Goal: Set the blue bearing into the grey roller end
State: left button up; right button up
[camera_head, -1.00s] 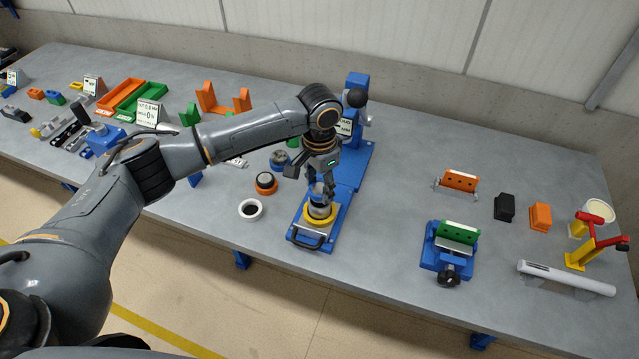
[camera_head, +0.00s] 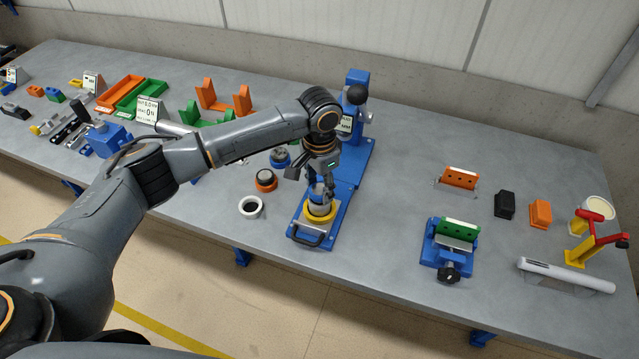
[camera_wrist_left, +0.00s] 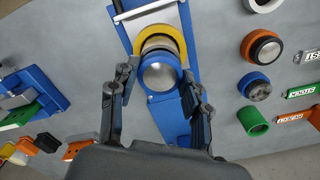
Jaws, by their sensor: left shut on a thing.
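My left gripper (camera_head: 319,189) points down over the blue press fixture. It is shut on a silver cylinder with a blue band (camera_wrist_left: 160,75), its two fingers on either side. The cylinder stands at the yellow ring (camera_head: 319,213) on the fixture's sliding plate. I cannot tell whether it is seated in the ring or just above it. A loose blue ring-shaped part with a dark grey face (camera_head: 280,158) lies behind the fixture's left side; it also shows in the wrist view (camera_wrist_left: 254,86). A grey roller (camera_head: 176,128) lies at the green V-blocks, partly behind my arm. My right gripper is out of view.
An orange ring part (camera_head: 266,180) and a white ring (camera_head: 250,207) lie left of the fixture. The blue press column (camera_head: 356,88) stands behind it. A blue vise (camera_head: 447,254) with a green block is to the right. Bare table lies between fixture and vise.

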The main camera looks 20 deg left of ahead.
aim_at(320, 190)
pick_arm(q)
jog(key=shift+f, duration=0.2)
jog(key=o, duration=1)
jog(key=shift+o, duration=0.2)
jog(key=shift+r, duration=0.1)
notch_tip(320, 190, up, 12)
